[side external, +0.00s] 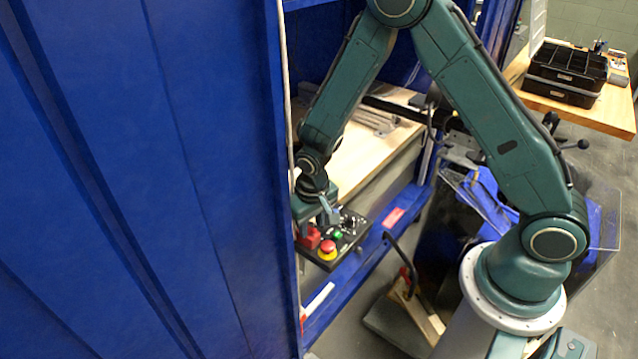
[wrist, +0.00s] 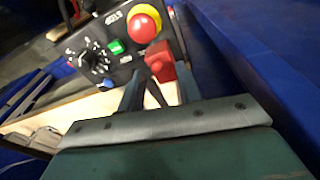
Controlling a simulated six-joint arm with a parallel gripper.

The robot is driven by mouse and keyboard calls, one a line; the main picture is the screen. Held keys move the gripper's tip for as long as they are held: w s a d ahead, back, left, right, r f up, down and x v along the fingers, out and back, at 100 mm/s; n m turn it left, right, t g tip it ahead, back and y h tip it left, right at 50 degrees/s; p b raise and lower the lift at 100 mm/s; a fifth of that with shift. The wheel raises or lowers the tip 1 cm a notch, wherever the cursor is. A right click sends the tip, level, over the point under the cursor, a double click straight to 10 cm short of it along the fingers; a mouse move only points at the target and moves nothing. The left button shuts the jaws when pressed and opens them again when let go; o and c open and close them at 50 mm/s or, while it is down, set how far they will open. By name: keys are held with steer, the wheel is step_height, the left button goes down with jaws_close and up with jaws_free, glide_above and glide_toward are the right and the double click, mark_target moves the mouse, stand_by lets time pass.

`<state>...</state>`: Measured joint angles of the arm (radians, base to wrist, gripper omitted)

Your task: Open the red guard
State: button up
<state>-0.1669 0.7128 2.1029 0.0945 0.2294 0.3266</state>
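The red guard (wrist: 160,62) is a small red block on a black control panel (wrist: 70,46). In the wrist view it shows just beyond and between the two fingers of my gripper (wrist: 158,82). The fingers are apart, with pale background visible between them. In the side external view my gripper (side external: 327,207) points down at the panel (side external: 350,240), close to the red guard (side external: 309,238) at the panel's left. I cannot tell whether a finger touches the guard, or whether the guard is raised.
Beside the guard is a red mushroom button on a yellow base (wrist: 144,25). The panel also has a green button (wrist: 117,46) and a black rotary knob (wrist: 97,62). A blue cabinet wall (side external: 200,150) stands close on the left. A wooden bench (side external: 370,155) lies behind.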

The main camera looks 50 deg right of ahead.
steer(key=shift+w+r, duration=0.1)
steer(key=shift+r, duration=0.05)
steer(key=shift+a+r, duration=0.1)
steer(key=shift+r, duration=0.6)
step_height(320, 180, up, 12)
steer(key=s, duration=0.1)
steer(key=shift+s+a, duration=0.3)
steer(key=shift+a, duration=0.15)
steer(key=shift+o, duration=0.3)
steer(key=shift+d, duration=0.1)
steer(key=d+f+m+y, duration=0.2)
steer(key=d+m+y, duration=0.3)
steer(key=m, duration=0.8)
steer(key=shift+s+d+f+y, duration=0.15)
steer(key=shift+s+d+y, duration=0.15)
steer(key=shift+d, duration=0.95)
steer(key=shift+f, duration=0.1)
steer(key=shift+x, duration=6.8)
